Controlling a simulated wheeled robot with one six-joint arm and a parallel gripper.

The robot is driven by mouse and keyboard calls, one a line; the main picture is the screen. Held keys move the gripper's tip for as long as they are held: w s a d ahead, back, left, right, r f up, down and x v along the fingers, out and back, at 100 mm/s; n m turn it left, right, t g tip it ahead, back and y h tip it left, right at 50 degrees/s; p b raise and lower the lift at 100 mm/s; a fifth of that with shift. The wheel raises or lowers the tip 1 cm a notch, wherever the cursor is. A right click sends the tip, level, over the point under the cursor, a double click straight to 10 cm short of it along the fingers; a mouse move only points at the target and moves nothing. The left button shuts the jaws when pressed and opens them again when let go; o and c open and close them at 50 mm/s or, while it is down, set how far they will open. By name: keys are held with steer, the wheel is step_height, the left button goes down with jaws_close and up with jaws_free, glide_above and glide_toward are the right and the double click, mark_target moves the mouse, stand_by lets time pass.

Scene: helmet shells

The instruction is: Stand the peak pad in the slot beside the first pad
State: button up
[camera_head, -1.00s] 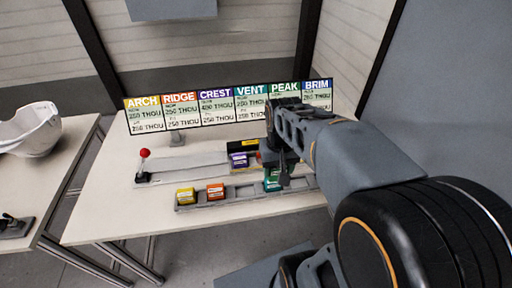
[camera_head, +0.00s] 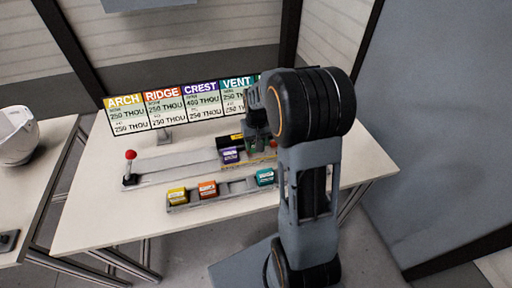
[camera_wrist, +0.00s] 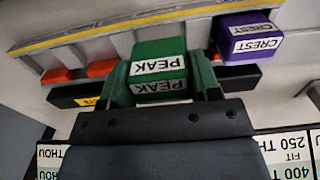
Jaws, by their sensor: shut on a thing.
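The green peak pad (camera_wrist: 159,67) is between the fingers of my gripper (camera_wrist: 162,82), its PEAK labels facing the wrist camera. In the head view my gripper (camera_head: 257,142) is over the grey fixture (camera_head: 180,162), just right of the purple crest pad (camera_head: 230,155). The crest pad (camera_wrist: 248,38) stands in the fixture, to the right of the peak pad in the wrist view, with a narrow gap and a finger between them. The peak pad is mostly hidden by the arm in the head view. I cannot tell whether its bottom touches the slot floor.
A front rack (camera_head: 236,188) holds a yellow pad (camera_head: 177,196), an orange pad (camera_head: 207,190) and a teal pad (camera_head: 265,177). A red-knobbed lever (camera_head: 130,163) stands at the fixture's left end. A sign board (camera_head: 183,103) stands behind. A white helmet shell (camera_head: 17,136) is on the left table.

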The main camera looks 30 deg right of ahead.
steer(key=shift+w+d+f, duration=0.1)
steer(key=shift+w+f, duration=0.3)
steer(key=shift+f, duration=1.6)
steer(key=shift+f, duration=0.1)
steer(key=o, duration=1)
